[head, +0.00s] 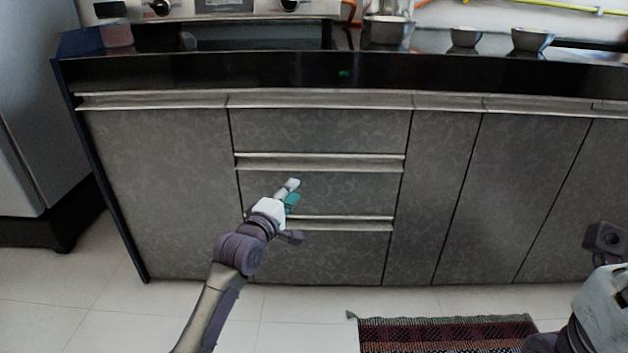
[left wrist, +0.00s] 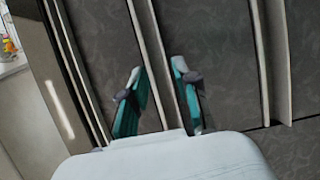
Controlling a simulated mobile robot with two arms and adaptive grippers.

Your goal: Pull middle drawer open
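The middle drawer (head: 345,192) is a grey patterned front in the central stack, with a pale metal handle strip (head: 350,163) along its top. It looks closed, flush with its neighbours. My left gripper (head: 291,192) shows in front of it in the head view, below the strip in the picture. In the left wrist view, its two teal fingers (left wrist: 158,98) are apart, one on each side of the middle handle strip (left wrist: 148,55). Nothing shows clamped, and I cannot tell whether a finger touches the strip. My right arm is at the lower right edge; its fingers are out of frame.
The top drawer (head: 320,130) and bottom drawer (head: 325,258) look closed. Cabinet doors (head: 525,195) flank the stack. The dark countertop (head: 240,72) above holds several metal bowls (head: 466,37). A striped rug (head: 440,335) lies on the pale floor in front.

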